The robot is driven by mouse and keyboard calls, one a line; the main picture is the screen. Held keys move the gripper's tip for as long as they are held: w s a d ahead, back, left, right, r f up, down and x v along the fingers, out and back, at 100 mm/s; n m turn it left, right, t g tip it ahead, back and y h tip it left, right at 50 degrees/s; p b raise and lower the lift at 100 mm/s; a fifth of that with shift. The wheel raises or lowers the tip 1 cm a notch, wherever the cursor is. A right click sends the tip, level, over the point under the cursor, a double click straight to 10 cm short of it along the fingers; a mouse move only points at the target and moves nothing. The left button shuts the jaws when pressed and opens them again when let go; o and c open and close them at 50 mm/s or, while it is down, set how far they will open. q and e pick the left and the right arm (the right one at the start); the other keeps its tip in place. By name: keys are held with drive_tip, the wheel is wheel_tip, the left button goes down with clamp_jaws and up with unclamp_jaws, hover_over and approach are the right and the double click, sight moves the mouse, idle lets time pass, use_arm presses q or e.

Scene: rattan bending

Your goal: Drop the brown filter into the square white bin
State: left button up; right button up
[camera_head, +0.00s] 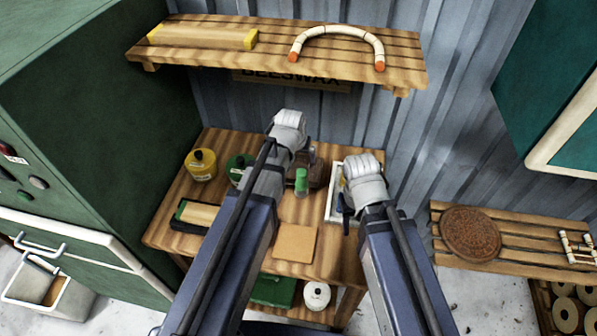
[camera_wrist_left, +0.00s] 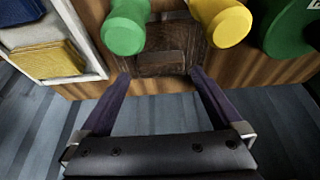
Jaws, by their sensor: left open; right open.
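A dark brown squarish piece (camera_head: 318,172), which looks like the filter, stands at the back of the wooden table; it also shows in the left wrist view (camera_wrist_left: 158,62). My left gripper (camera_head: 297,150) is over the back of the table beside it; in the left wrist view its fingers (camera_wrist_left: 160,73) are apart, empty, at either side of the brown piece. My right gripper (camera_head: 343,205) is above the white-rimmed tray (camera_head: 331,208); its fingers are mostly hidden.
A green-topped bottle (camera_head: 301,183) and a yellow-topped one (camera_wrist_left: 222,22) stand close by the left gripper. A yellow tin (camera_head: 200,166) and a tan square pad (camera_head: 295,243) are on the table. A round brown disc (camera_head: 470,233) lies on the right shelf. A shelf (camera_head: 270,60) hangs above.

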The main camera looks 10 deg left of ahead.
sight(298, 161)
use_arm(q)
drive_tip(key=b+x, duration=0.2)
drive_tip(key=x, duration=0.2)
drive_tip(key=shift+b, duration=0.35)
use_arm(e)
wheel_tip(298, 161, down, 4)
drive_tip(key=shift+r, duration=0.2)
use_arm(q)
drive_tip(key=shift+r, duration=0.1)
use_arm(e)
drive_tip(key=shift+r, duration=0.1)
use_arm(q)
drive_tip(key=shift+c, duration=0.5)
clamp_jaws()
